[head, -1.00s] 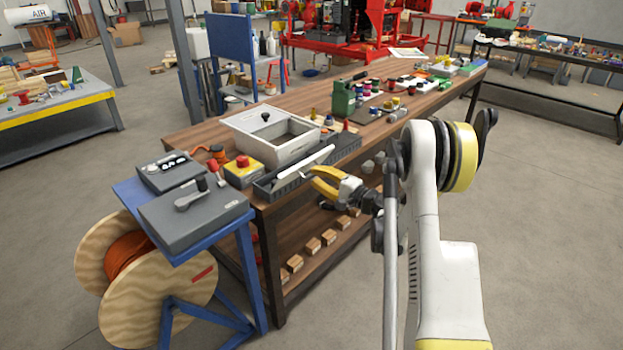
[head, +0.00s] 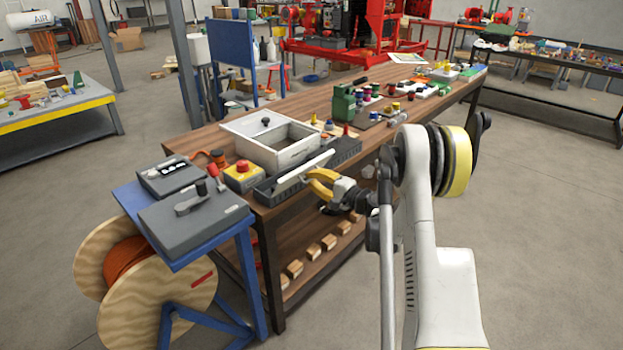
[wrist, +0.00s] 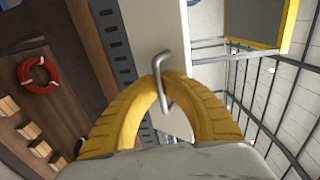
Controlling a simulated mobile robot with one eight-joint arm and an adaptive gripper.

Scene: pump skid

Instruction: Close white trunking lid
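The white trunking lid (head: 302,172) stands tilted up along the dark grey slotted trunking (head: 346,150) at the bench's near edge. In the wrist view the lid (wrist: 158,22) is a white strip, with the slotted trunking wall (wrist: 114,42) beside it. A bent metal handle (wrist: 160,62) sticks out from the lid. My gripper (head: 318,183) is at the lid's outer side. In the wrist view its yellow fingertips (wrist: 163,80) come together around the handle, which passes between them. The trunking's inside is partly hidden by the lid.
A grey-white open box (head: 268,140) stands right behind the trunking. A yellow box with a red button (head: 243,174) is near its left end. A green container (head: 344,102) and small parts are farther along the bench. Wooden blocks (head: 312,250) lie on the lower shelf.

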